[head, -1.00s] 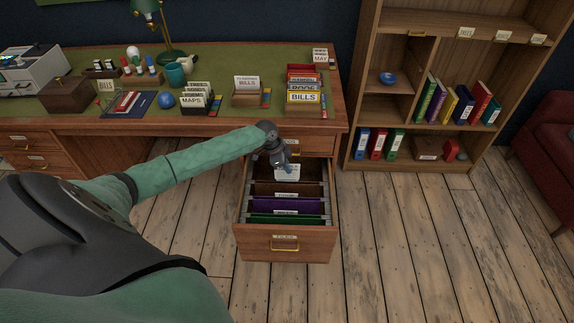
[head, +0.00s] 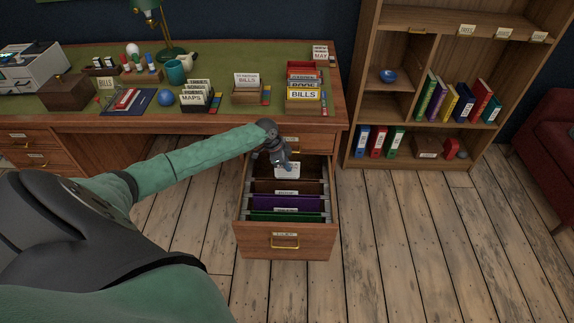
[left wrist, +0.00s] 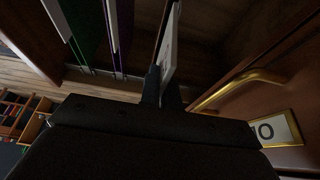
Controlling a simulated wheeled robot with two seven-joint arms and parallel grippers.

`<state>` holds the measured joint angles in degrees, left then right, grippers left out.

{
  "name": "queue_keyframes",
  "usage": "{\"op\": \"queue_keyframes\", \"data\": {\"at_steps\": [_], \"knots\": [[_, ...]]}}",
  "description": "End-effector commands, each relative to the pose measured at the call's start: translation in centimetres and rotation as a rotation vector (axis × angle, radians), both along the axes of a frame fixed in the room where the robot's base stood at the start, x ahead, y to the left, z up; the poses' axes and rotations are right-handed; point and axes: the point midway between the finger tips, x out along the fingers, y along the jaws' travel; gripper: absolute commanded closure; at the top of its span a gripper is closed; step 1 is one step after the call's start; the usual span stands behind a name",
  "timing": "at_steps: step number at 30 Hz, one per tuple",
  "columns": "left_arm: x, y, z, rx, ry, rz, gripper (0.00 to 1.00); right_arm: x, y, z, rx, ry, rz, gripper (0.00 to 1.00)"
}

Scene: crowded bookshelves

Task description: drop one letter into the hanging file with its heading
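My left gripper (head: 284,164) is over the back part of the open drawer (head: 285,245). It is shut on a white letter (head: 288,172), which hangs below the fingers. In the left wrist view the letter (left wrist: 170,45) stands edge-on between the two fingers (left wrist: 162,88). Hanging files with white tabs cross the drawer: a brown one (head: 270,187), a purple one (head: 270,202) and a green one (head: 268,217) nearest the front. The letter is behind the brown file. The headings on the tabs and letter are too small to read. My right gripper is not in view.
A bookshelf (head: 405,150) stands to the right. The wooden floor around the drawer is clear.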

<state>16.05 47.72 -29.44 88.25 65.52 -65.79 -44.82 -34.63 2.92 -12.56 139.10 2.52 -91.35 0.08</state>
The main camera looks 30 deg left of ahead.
Motion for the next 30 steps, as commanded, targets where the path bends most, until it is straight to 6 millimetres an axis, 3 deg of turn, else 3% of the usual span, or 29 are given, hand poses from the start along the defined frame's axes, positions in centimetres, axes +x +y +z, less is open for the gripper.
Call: {"op": "queue_keyframes", "data": {"at_steps": [30], "knots": [[0.0, 0.0, -3.0, 0.0, 0.0, 0.001, 1.0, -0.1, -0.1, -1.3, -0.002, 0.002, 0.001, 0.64]]}}
